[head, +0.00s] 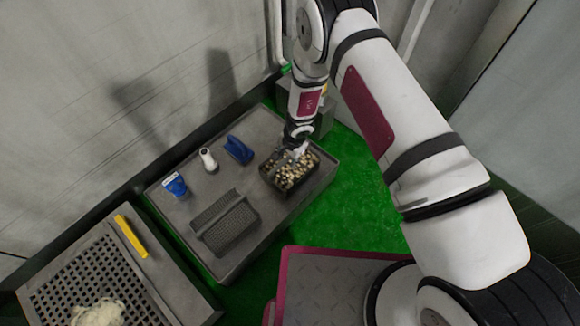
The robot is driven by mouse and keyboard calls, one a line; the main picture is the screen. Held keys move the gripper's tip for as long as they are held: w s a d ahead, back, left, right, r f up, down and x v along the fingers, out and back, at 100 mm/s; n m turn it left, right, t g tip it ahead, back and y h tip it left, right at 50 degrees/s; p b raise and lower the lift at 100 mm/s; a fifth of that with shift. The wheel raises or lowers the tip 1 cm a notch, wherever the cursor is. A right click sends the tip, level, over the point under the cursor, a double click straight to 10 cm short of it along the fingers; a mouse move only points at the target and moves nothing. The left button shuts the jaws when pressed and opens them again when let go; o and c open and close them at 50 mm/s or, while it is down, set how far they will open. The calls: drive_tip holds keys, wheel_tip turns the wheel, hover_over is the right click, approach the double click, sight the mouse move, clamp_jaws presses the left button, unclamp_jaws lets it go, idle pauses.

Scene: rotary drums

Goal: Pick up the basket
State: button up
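A dark basket (267,181) filled with small tan and brown round pieces stands near the right end of the grey table (256,252). My gripper (299,150) is at the far rim of the basket, seen from above. The gripper is small and partly hidden by my wrist. I cannot tell whether its fingers are open or closed on the rim. A second grey mesh basket (228,226), which looks empty, lies in the middle front of the same table.
A blue brush-like object (239,150), a white bottle (208,160) and a blue-and-white item (175,185) stand along the table's back. A perforated grey table (85,265) with a yellow bar (132,236) and a pale stringy heap (98,313) is lower left. Walls stand close behind.

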drive_tip(key=shift+w+a+f, duration=0.1)
drive_tip(key=shift+w+f, duration=0.05)
drive_tip(key=shift+f, duration=0.5)
drive_tip(key=shift+w+a+f, duration=0.1)
drive_tip(key=shift+f, duration=0.5)
drive_tip(key=shift+c, duration=0.6)
clamp_jaws()
drive_tip(key=shift+r, duration=0.2)
